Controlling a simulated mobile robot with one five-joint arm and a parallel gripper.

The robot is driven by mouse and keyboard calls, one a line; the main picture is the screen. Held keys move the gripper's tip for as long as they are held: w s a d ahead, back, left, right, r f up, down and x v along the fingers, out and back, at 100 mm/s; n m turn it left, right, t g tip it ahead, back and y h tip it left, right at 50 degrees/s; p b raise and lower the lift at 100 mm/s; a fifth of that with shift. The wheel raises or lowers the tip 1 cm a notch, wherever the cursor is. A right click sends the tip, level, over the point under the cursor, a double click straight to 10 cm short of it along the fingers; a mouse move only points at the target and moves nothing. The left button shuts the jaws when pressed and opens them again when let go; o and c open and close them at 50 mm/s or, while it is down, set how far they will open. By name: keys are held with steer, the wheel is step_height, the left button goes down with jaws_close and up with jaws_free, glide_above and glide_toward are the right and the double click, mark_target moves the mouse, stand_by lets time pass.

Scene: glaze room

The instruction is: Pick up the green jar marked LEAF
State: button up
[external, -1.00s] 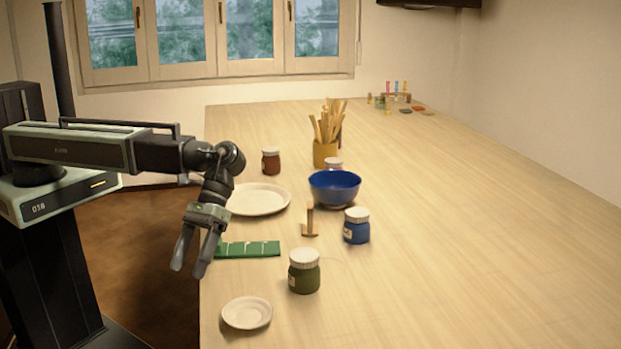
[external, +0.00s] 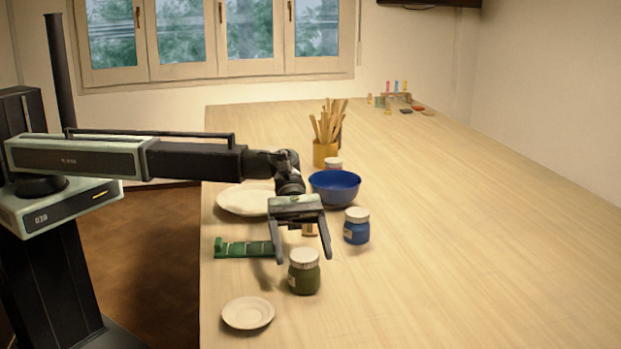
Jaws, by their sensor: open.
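The green jar (external: 304,276) with a white lid stands upright near the front left of the wooden table. Its label is too small to read. My gripper (external: 304,261) is open, fingers spread and pointing down, in front of or above the jar in the picture. The left finger ends just left of the lid and the right finger hangs to the right of it. I cannot tell how far the fingertips are from the jar. Nothing is between the fingers that I can see as held.
A blue jar (external: 356,227) and a blue bowl (external: 334,188) stand to the right and behind. A small saucer (external: 247,313) lies in front. A green strip (external: 240,249) and a large plate (external: 240,200) are to the left. The right side of the table (external: 480,240) is clear.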

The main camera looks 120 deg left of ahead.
mark_target(307, 266)
steer(key=b+x, duration=0.1)
steer(key=x, duration=0.3)
steer(key=shift+f+b, duration=0.15)
steer(key=shift+b, duration=0.2)
steer(key=shift+w+d, duration=0.3)
steer(key=shift+d, duration=0.05)
jaws_close()
